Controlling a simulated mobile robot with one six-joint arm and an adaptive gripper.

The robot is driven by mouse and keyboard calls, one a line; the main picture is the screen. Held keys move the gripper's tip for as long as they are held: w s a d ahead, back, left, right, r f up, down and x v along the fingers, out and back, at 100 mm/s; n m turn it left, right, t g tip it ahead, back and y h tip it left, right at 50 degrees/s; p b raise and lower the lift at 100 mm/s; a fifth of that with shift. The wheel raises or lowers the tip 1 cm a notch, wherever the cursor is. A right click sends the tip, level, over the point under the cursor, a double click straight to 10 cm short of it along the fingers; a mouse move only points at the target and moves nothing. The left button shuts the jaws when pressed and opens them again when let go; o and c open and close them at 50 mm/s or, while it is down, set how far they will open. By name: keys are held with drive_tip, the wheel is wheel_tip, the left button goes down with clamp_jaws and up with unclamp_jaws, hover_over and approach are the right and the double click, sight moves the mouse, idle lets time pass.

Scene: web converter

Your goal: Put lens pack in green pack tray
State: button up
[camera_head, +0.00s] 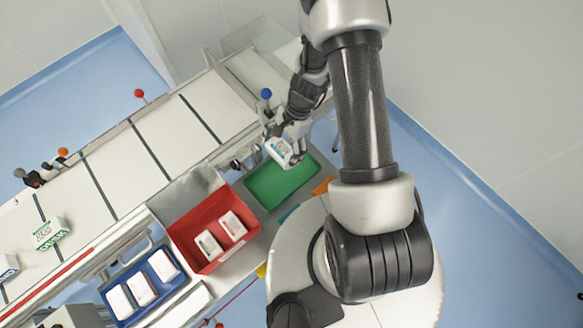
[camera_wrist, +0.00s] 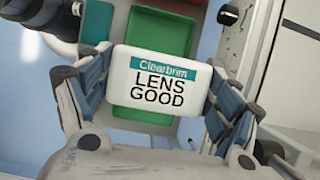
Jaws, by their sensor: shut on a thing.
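A white lens pack (camera_wrist: 160,82) with a teal band reads "Clearbrim LENS GOOD" in the wrist view. My gripper (camera_wrist: 155,85) is shut on it, with one finger on each side. In the head view my gripper (camera_head: 284,148) holds the lens pack (camera_head: 279,151) over the far edge of the green tray (camera_head: 272,193). The visible floor of the green tray is empty. In the wrist view the green tray (camera_wrist: 143,114) shows behind the pack, which hides much of it. I cannot tell the pack's height above the tray.
A red tray (camera_head: 190,219) with two white packs stands left of the green tray. A blue tray (camera_head: 119,280) with several white packs is further left. A conveyor (camera_head: 152,160) runs behind them, with a green-marked pack (camera_head: 49,233) on it. A blue-knobbed lever (camera_head: 266,94) stands near my gripper.

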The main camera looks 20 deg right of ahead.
wheel_tip(320, 180, down, 18)
drive_tip(key=b, duration=0.3)
drive_tip(key=shift+a+f+b, duration=0.15)
drive_tip(key=shift+f+b, duration=0.05)
drive_tip(key=shift+b, duration=0.1)
drive_tip(key=shift+f, duration=0.2)
drive_tip(key=o, duration=0.8)
drive_tip(key=shift+r, duration=0.1)
drive_tip(key=shift+o, duration=0.2)
drive_tip(key=shift+r, duration=0.3)
drive_tip(key=p+v, duration=0.2)
drive_tip(key=v, duration=0.9)
drive_tip(key=shift+r, duration=0.35)
